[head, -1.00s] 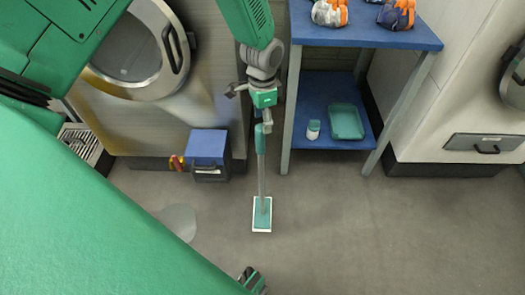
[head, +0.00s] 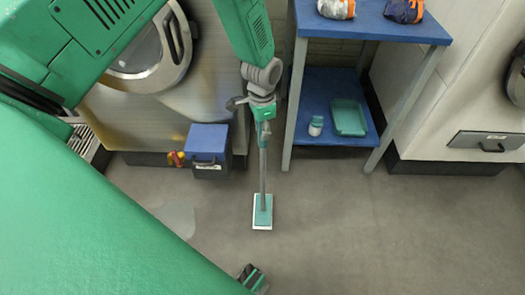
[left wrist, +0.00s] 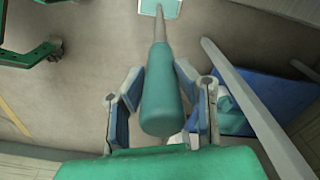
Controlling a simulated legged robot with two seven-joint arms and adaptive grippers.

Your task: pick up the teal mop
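The teal mop stands upright on the floor in the head view, with a grey pole (head: 263,165) and a flat teal head with a white rim (head: 262,211). My left gripper (head: 264,128) is at the top of the mop and partly hides its teal grip. In the left wrist view the teal grip (left wrist: 160,95) lies between the two fingers of my left gripper (left wrist: 160,72). The fingers look open, one on each side, with a small gap to the grip.
A blue-topped table (head: 375,22) with a lower shelf (head: 303,88) stands right of the mop; its leg is close to my left arm. The shelf holds a teal tray (head: 348,117) and a small jar (head: 316,126). A blue box (head: 207,150) is left. Floor right is clear.

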